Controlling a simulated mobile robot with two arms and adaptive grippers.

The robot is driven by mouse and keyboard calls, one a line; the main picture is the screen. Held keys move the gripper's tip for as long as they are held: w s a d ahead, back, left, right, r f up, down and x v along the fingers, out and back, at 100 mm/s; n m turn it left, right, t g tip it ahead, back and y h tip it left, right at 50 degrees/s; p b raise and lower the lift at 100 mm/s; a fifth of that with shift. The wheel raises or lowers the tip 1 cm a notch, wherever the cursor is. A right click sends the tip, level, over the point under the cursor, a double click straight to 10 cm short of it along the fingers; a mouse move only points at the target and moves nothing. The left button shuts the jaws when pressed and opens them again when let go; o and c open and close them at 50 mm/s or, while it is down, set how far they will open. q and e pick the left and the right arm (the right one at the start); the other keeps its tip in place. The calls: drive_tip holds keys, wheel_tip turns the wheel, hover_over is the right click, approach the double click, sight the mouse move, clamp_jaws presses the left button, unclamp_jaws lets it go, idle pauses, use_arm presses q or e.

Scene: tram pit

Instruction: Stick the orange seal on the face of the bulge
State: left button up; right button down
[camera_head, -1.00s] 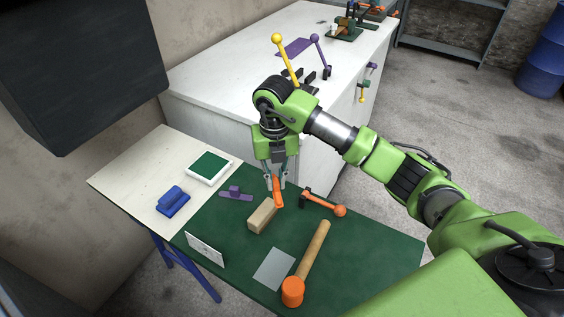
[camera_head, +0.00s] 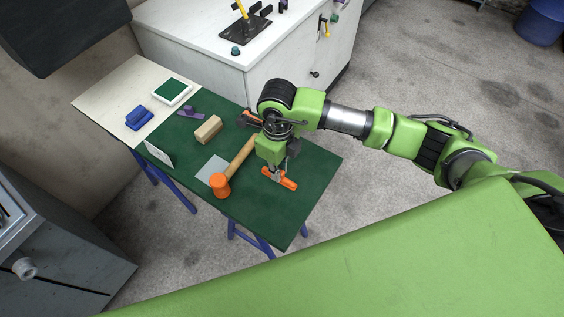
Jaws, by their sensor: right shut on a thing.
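My right gripper (camera_head: 276,172) points down over the right part of the green tabletop, shut on a long orange piece (camera_head: 289,183). The piece is low over the tabletop; I cannot tell whether it touches it. Its shape is too small to make out, so I cannot tell if it is the orange seal. I cannot pick out a bulge with certainty. My left gripper is out of view.
The table (camera_head: 260,226) also holds an orange-headed mallet (camera_head: 221,186), a grey sheet (camera_head: 208,171), a wooden block (camera_head: 208,130), an upright white plate (camera_head: 159,153) and a blue tool (camera_head: 138,118). A white cabinet (camera_head: 215,70) stands behind. Another orange tool is partly hidden by my arm.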

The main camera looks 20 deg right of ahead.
drive_tip(key=shift+w, duration=0.15)
drive_tip(key=shift+f+b, duration=0.1)
drive_tip(key=shift+b, duration=0.25)
drive_tip(key=shift+f+b, duration=0.55)
drive_tip(key=shift+f, duration=0.1)
wheel_tip(320, 180, down, 3)
drive_tip(key=b, duration=0.3)
drive_tip(key=shift+f, duration=0.15)
use_arm(q)
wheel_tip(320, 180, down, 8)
drive_tip(key=b, duration=0.3)
use_arm(e)
drive_tip(key=shift+f, duration=1.7)
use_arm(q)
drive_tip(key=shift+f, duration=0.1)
use_arm(e)
drive_tip(key=shift+f, duration=0.15)
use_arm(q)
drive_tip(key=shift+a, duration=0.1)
use_arm(e)
drive_tip(key=c, duration=2)
unclamp_jaws()
drive_tip(key=shift+o, duration=0.2)
